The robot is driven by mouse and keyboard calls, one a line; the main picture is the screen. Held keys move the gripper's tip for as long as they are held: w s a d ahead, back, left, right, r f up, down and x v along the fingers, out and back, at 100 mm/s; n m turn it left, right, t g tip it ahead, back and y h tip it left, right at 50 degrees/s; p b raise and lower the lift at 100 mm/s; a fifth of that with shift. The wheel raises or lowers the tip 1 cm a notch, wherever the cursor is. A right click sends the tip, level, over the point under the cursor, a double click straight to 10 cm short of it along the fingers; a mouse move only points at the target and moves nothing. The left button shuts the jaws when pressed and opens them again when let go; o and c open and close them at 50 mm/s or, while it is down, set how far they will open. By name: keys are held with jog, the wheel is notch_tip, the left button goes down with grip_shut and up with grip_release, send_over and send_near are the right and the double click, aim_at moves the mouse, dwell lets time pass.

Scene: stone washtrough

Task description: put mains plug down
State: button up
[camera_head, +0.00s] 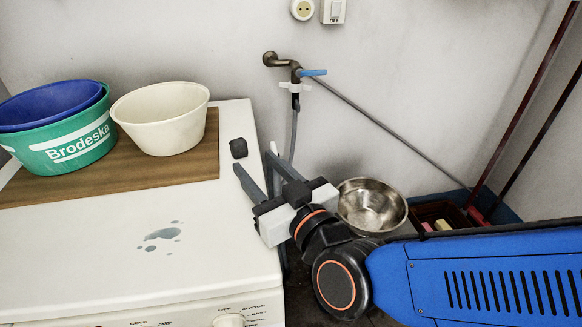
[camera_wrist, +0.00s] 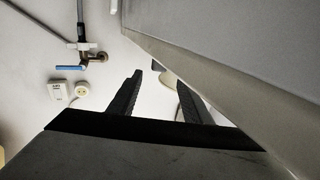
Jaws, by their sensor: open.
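The mains plug appears to be the small dark grey block (camera_head: 238,148) on the white washing machine top (camera_head: 225,215), near its back right edge. My gripper (camera_head: 254,161) is open and empty, with its two fingers apart beside that edge. The left fingertip lies just below the plug in the head view, and a small gap shows between them. In the wrist view my gripper (camera_wrist: 158,79) also shows spread fingers with nothing held.
A cream basin (camera_head: 161,118) and a green basin (camera_head: 75,145) holding a blue one stand on a brown board (camera_head: 150,174). A tap (camera_head: 290,70) with a hose is on the wall. A metal bowl (camera_head: 371,206) is to the right. A wall socket (camera_head: 302,9) is above.

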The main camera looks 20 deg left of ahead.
jog(key=w+d+f+m+g+h, duration=0.15)
jog(key=w+d, duration=0.25)
jog(key=d, duration=0.4)
jog(key=w+d+f+m+h, duration=0.1)
jog(key=w+d+f+h, duration=0.2)
jog(key=d, duration=0.5)
jog(key=w+d+f+m+g+h, duration=0.15)
jog(key=w+d, duration=0.25)
jog(key=d, duration=0.4)
jog(key=s+d+f+m+g+h, duration=0.1)
jog(key=s+d, duration=0.3)
jog(key=d, duration=0.4)
jog(key=s+d+f+m+g+h, duration=0.1)
jog(key=s+d+f+m+h, duration=0.2)
jog(key=d, duration=0.5)
jog(key=s+d+f+m+g+h, duration=0.1)
jog(key=s+d+h, duration=0.3)
jog(key=d, duration=0.4)
jog(key=shift+s+d+f+m+g, duration=0.3)
jog(key=shift+s+f+m, duration=0.15)
jog(key=shift+s+m, duration=0.2)
jog(key=c, duration=0.3)
jog(key=shift+a, duration=0.1)
